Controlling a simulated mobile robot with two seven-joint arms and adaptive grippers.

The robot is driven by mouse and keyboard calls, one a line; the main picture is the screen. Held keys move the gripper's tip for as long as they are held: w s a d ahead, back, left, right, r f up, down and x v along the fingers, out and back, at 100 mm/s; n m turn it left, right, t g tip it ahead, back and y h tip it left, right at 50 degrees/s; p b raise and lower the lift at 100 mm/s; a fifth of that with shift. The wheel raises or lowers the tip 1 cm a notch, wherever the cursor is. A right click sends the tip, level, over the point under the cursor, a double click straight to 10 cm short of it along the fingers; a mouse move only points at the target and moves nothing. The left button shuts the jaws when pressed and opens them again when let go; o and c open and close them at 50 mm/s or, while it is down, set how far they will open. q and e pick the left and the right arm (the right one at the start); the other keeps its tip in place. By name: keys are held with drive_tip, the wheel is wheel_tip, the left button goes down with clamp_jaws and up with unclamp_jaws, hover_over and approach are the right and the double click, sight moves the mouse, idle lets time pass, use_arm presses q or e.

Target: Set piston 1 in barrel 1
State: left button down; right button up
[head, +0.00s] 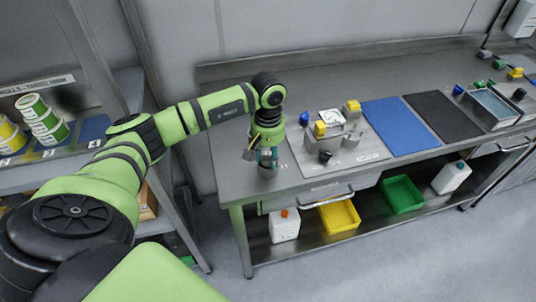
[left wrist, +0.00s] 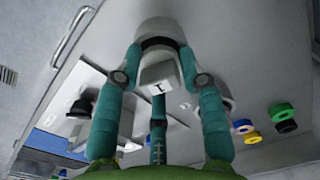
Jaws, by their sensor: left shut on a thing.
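My left gripper (head: 267,156) is over the left end of the steel bench in the head view. In the left wrist view its teal fingers (left wrist: 160,75) are shut on a pale grey piece with a dark band and a label "1", which I take as piston 1 (left wrist: 158,32). The piece is mostly hidden by the fingers in the head view. The piston filler (head: 343,142), a grey unit with blue, yellow and black parts, stands just right of the gripper, apart from it. I cannot tell which part is barrel 1. My right gripper is not in view.
A blue mat (head: 400,125) and a black mat (head: 443,115) lie right of the filler. A metal tray (head: 493,108) is farther right. A yellow bin (head: 339,216) and a green bin (head: 402,194) are on the lower shelf. Cans (head: 42,120) stand on the left rack.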

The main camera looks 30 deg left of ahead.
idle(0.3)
use_arm(q)
drive_tip(key=c, duration=0.7)
unclamp_jaws()
drive_tip(key=o, duration=0.4)
drive_tip(key=shift+o, duration=0.2)
drive_tip(key=shift+r, duration=0.1)
drive_tip(key=shift+r+p, duration=2.35)
drive_tip(key=shift+r, duration=2.35)
